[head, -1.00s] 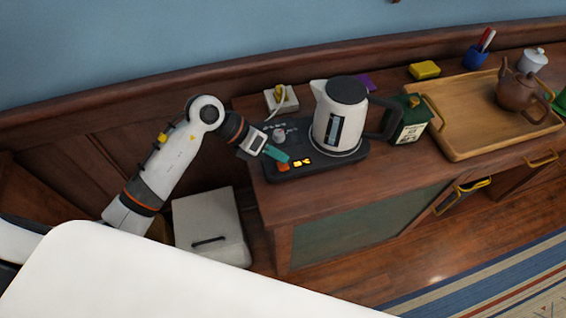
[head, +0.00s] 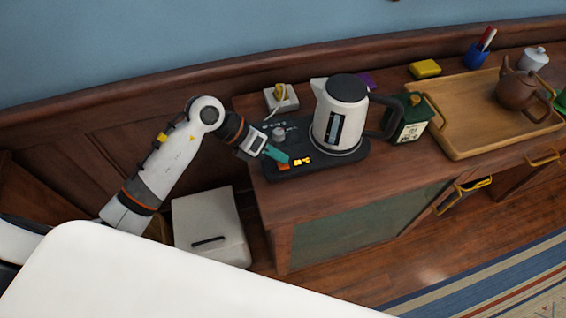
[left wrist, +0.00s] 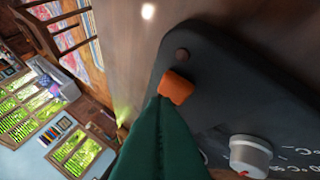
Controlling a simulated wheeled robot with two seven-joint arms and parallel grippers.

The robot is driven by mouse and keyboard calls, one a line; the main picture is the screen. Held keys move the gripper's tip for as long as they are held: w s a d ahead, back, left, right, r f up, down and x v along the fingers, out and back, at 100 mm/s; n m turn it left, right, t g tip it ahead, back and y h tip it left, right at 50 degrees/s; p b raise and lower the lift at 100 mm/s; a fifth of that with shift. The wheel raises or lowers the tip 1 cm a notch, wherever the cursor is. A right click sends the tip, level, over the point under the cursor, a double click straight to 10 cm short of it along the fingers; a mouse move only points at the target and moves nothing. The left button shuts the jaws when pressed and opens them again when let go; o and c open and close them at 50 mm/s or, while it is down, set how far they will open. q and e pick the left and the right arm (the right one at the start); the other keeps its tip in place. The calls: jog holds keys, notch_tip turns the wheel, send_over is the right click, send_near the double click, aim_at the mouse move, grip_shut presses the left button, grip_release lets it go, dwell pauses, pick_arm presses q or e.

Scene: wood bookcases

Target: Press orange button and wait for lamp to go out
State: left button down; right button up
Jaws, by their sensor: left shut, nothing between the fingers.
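The orange button (head: 283,168) is at the front left of the dark kettle base (head: 325,168). In the left wrist view the orange button (left wrist: 176,87) is just beyond the tip of my shut green fingers (left wrist: 161,100). They touch it or nearly do; I cannot tell if it is pressed in. A small round dull reddish-brown spot (left wrist: 182,54) beside it may be the lamp; it does not glow. In the head view my left gripper (head: 282,158) is shut and empty at the button. An orange display (head: 302,161) is lit on the base. My right gripper is out of view.
A white kettle (head: 338,115) stands on the base, with a knob (head: 278,134) to its left. A green canister (head: 411,120) and a wooden tray (head: 465,139) with a brown teapot (head: 521,90) stand to the right. A white box (head: 209,225) is below left.

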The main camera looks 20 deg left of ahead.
aim_at(277, 163)
pick_arm(q)
jog(key=shift+f+b, duration=0.4)
jog(key=shift+f, duration=0.15)
dwell(0.6)
dwell(0.4)
jog(key=shift+r+p, duration=0.7)
jog(key=shift+r, duration=0.2)
jog(key=shift+r, duration=0.1)
notch_tip(277, 163, up, 5)
jog(key=p, duration=0.3)
jog(key=shift+p, duration=0.4)
